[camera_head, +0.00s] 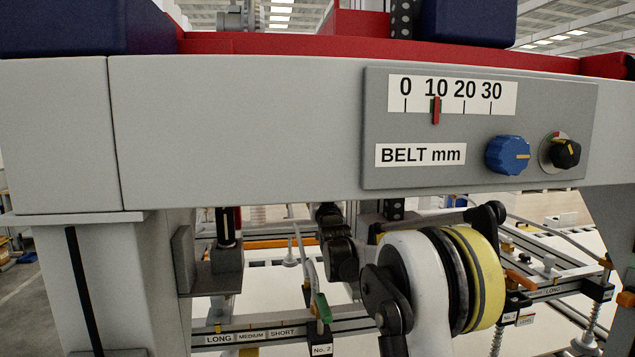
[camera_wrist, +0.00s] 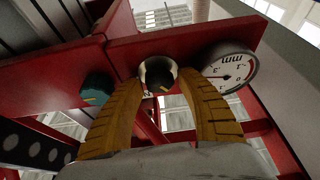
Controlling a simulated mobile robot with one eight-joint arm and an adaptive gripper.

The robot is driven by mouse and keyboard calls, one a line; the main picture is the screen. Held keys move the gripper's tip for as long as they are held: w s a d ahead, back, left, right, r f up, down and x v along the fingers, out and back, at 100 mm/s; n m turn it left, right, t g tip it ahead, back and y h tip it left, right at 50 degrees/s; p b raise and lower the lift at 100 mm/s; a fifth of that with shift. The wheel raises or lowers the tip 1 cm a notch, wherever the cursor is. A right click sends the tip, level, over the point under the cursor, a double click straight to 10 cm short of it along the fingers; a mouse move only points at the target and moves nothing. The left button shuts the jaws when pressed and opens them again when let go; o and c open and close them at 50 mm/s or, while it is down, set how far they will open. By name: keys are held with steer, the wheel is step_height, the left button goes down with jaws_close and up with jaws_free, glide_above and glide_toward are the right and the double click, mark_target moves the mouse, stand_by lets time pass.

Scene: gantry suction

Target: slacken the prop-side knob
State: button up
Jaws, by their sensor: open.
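In the wrist view, a black knob with a pale collar and a small yellow mark (camera_wrist: 158,76) sits on a red plate (camera_wrist: 75,72). A teal knob with a yellow mark (camera_wrist: 97,89) is on the plate to its left. My gripper (camera_wrist: 163,84) is open, with its two ridged yellow-brown fingers on either side of the black knob. I cannot tell whether either finger touches it. The head view shows a blue knob (camera_head: 508,155) and a black knob (camera_head: 566,152) on a grey panel. No label marks a prop side. My gripper is not visible there.
A round mm gauge (camera_wrist: 229,67) is close beside the right finger. The grey panel (camera_head: 380,115) has a BELT mm scale (camera_head: 452,95) with its red pointer near 10. A grey beam (camera_head: 240,130) crosses above my arm. Rails and clamps fill the space below.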

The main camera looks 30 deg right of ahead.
steer(key=shift+c, duration=0.5)
steer(key=c, duration=0.8)
steer(key=shift+n+y, duration=0.6)
steer(key=shift+n, duration=0.3)
steer(key=n+y, duration=0.2)
steer(key=n, duration=0.1)
steer(key=shift+n, duration=0.4)
steer(key=shift+n+y, duration=1.1)
steer(key=shift+n, duration=1.2)
